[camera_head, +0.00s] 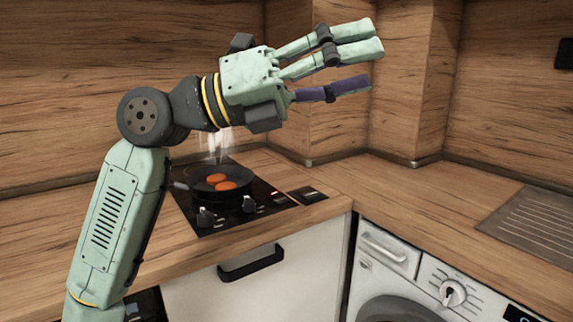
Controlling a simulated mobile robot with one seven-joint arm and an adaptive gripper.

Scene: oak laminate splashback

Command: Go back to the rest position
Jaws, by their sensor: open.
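My arm rises from the lower left of the head view, bends at a dark joint and reaches right. My gripper (352,65) is open and empty. Two pale green fingers are above and one purple finger is below, with a gap between them. The fingers point right, high above the counter, in front of the wood splashback. Nothing touches the fingertips.
Below my gripper, a dark pan (186,183) with orange round pieces (228,185) sits on a black hob (243,220), with steam rising. The wood counter (395,190) is clear to the right. A drainboard (540,222) and a washing machine (410,285) are further right.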

